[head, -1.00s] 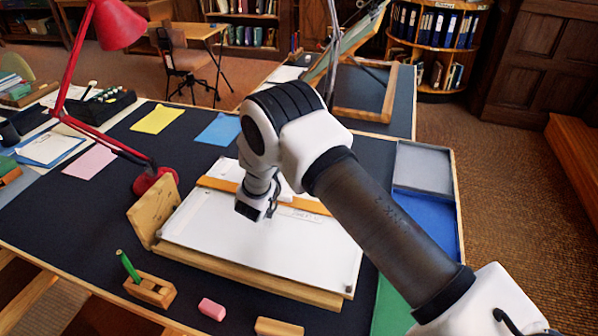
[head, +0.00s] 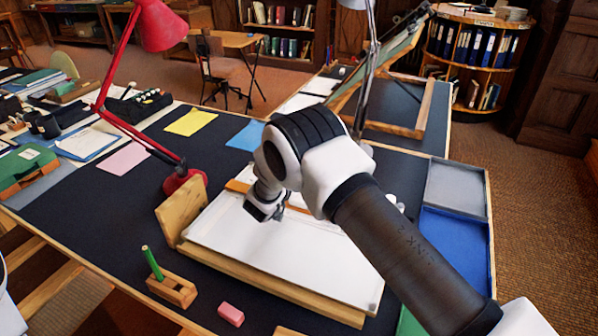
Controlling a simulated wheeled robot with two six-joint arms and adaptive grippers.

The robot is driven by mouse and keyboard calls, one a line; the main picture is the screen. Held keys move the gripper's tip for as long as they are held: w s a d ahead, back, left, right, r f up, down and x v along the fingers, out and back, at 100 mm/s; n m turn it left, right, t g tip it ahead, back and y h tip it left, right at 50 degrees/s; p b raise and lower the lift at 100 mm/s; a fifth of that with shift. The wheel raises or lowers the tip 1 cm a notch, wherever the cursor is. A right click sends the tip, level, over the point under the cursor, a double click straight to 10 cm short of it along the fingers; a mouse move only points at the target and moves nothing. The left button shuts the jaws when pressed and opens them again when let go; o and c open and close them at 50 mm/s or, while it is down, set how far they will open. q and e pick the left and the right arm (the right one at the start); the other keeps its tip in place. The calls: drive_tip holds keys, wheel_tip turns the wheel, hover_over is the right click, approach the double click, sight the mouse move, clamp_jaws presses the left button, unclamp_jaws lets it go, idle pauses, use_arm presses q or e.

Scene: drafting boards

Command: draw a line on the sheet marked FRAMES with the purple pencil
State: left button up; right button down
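A drafting board with a white surface (head: 310,262) lies tilted on the dark table in the head view. I cannot read any FRAMES marking, and cannot tell one sheet from another there. My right arm reaches in from the lower right across the board. No purple pencil shows. My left gripper is not in view.
A green pencil (head: 153,264) stands in a wooden block (head: 173,288) at the board's front left. A pink eraser (head: 231,314) lies nearby. A red lamp (head: 184,180) and an upright wooden panel (head: 180,209) stand at the board's left. Grey (head: 457,188) and blue (head: 454,245) trays lie right.

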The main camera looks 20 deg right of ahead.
drive_tip(key=shift+f+b, duration=0.3)
drive_tip(key=shift+f, duration=0.2)
idle(0.8)
drive_tip(key=shift+s+d, duration=0.1)
drive_tip(key=shift+s, duration=0.05)
drive_tip(key=shift+s+d, duration=0.2)
drive_tip(key=shift+s, duration=0.1)
drive_tip(key=shift+s+d+p, duration=0.15)
drive_tip(key=shift+p, duration=0.15)
drive_tip(key=shift+s+d, duration=0.3)
idle(0.3)
idle(0.4)
drive_tip(key=shift+s+d+p, duration=0.25)
drive_tip(key=shift+p, duration=0.05)
drive_tip(key=shift+s+d, duration=0.1)
drive_tip(key=shift+s, duration=0.1)
